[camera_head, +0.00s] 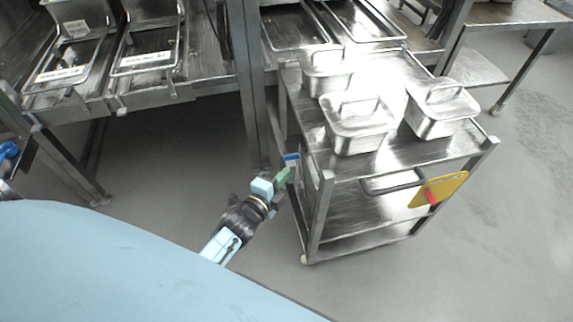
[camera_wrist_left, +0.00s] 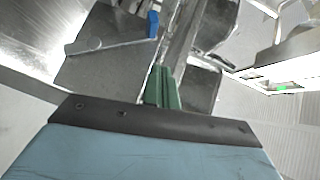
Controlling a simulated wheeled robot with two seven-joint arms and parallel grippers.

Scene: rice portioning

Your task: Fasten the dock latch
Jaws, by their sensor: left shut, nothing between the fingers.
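The dock latch shows as a thin metal lever with a blue end (camera_head: 291,157), at the left side of the cart beside the table post. In the left wrist view the blue end (camera_wrist_left: 153,24) is up and left of my fingers, and the grey bar runs left from it. My left gripper (camera_head: 284,176) has green fingers, pressed together and empty. It is just below the blue end in the head view; I cannot tell whether they touch. The fingers also show in the left wrist view (camera_wrist_left: 162,88). My right gripper is not in view.
The metal cart (camera_head: 403,161) carries several lidded steel containers, one of them (camera_head: 357,125) near its front left. A steel table (camera_head: 190,68) with trays stands behind on the left. The floor right of the cart is clear.

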